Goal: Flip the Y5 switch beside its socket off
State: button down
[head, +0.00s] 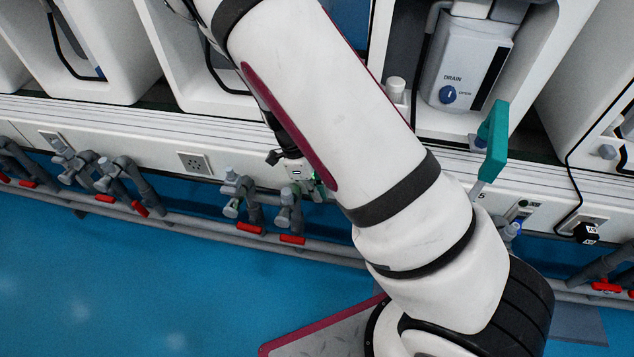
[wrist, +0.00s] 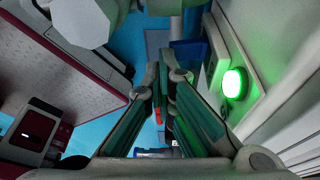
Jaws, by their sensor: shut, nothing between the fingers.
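In the wrist view a round green lit button (wrist: 233,84) glows on a white wall panel at the right. No Y5 label is readable there, so I cannot tell whether it is the Y5 switch. My gripper (wrist: 160,78) is shut and empty, its teal fingers left of the button and apart from it in the picture. In the head view my arm hides most of the gripper. A white plate (head: 297,169) with a green glow shows beside the arm. Further right, a partly hidden label ending in "5" (head: 482,196) is left of a small switch panel (head: 522,209).
A socket with a black plug (head: 586,232) is at the right. A bare socket (head: 194,162) is at the left. Grey pipes with red-handled valves (head: 250,227) run below the panels. A teal paddle (head: 493,140) stands out right of my arm. The blue floor (head: 150,290) is clear at left.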

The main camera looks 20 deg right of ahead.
dwell(0.5)
jog(key=shift+w+d+r+p, duration=0.3)
jog(key=shift+w+d+p, duration=0.15)
jog(key=shift+w, duration=0.2)
jog(key=v, duration=1.2)
jog(key=shift+s, duration=0.1)
